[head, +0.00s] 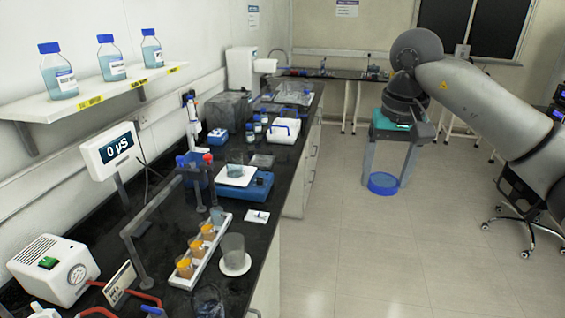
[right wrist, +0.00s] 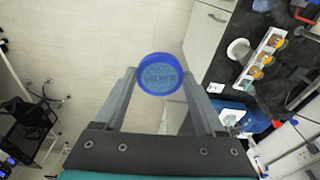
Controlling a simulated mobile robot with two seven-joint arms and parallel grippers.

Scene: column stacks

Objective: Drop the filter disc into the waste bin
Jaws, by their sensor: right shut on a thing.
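The filter disc (head: 383,183) is round with a deep blue rim. My right gripper (head: 386,176) is shut on it and holds it up in the air over the floor, right of the bench. In the right wrist view the filter disc (right wrist: 160,74) sits between the two fingertips, its mottled grey-blue face towards the camera. My left gripper is not in view. I can make out no waste bin in either view.
A black bench (head: 262,232) runs along the left wall. It carries an orange-capped vial rack (head: 203,259), a beaker (head: 233,248) and a blue balance (head: 245,187). A wheeled chair (head: 516,203) stands at right. The tiled floor (head: 350,250) between is clear.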

